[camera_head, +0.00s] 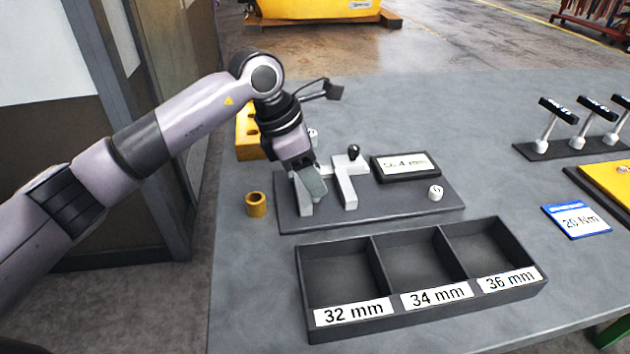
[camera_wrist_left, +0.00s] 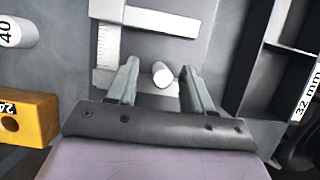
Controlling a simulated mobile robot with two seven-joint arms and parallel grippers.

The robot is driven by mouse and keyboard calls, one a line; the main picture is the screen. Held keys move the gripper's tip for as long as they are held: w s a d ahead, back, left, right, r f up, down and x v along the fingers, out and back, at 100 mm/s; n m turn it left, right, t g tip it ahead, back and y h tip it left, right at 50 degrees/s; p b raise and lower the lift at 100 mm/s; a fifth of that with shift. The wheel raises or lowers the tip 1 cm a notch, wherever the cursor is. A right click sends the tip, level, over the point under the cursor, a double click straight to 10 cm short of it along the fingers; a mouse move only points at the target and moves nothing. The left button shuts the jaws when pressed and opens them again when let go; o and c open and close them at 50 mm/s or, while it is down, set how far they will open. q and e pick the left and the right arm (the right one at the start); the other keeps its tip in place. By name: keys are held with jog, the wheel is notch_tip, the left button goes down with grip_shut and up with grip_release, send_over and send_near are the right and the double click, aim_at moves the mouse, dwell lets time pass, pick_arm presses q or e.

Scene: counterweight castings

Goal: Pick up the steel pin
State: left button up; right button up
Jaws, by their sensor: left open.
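The steel pin (camera_wrist_left: 163,78), a short pale cylinder, shows in the left wrist view between the two open fingers of my left gripper (camera_wrist_left: 159,68). Gaps show on both sides, so the fingers are not closed on it. In the head view my left gripper (camera_head: 310,184) points down at the left part of a dark measuring plate (camera_head: 390,207), and the pin is hidden there behind it. A pale gauge with a sliding jaw (camera_head: 346,186) stands on this plate beside the gripper. My right gripper is not in view.
A three-compartment tray (camera_head: 422,313), labelled 32, 34 and 36 mm, stands in front and looks empty. A display (camera_head: 405,166), a white cylinder (camera_head: 435,193), a yellow ring (camera_head: 256,205) and a yellow block (camera_head: 247,135) are near. A blue card (camera_head: 575,221) lies right; the table between is clear.

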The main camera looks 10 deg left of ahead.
aim_at(319, 170)
pick_arm(q)
jog(key=x, duration=0.3)
jog(key=shift+d+f, duration=0.1)
grip_shut()
notch_tip(319, 170, up, 20)
dwell(0.7)
